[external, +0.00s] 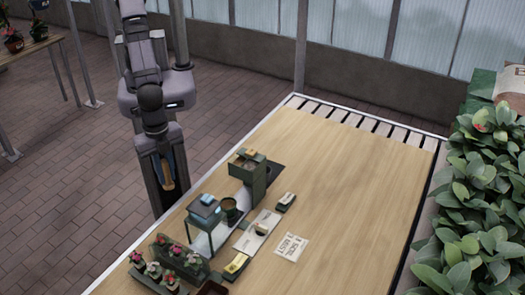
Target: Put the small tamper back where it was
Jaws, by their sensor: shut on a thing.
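My gripper (168,185) hangs at the left edge of the wooden table (345,180), pointing down. It is shut on a slim orange-tan piece (167,176), which looks like the small tamper. Only part of this piece shows between the dark fingers, and its lower end is hard to make out. A green stand (249,172) with openings in its top is on the table to the right of my gripper. No clearly empty tamper place can be told at this size.
Near the gripper are a blue-topped case (205,209), a dark pot (229,207), a pale board (251,240), a yellow-topped block (236,265) and a dark block (286,200). A printed card (291,246) lies flat. Potted flowers stand in a rack (188,261). The table's right side is clear.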

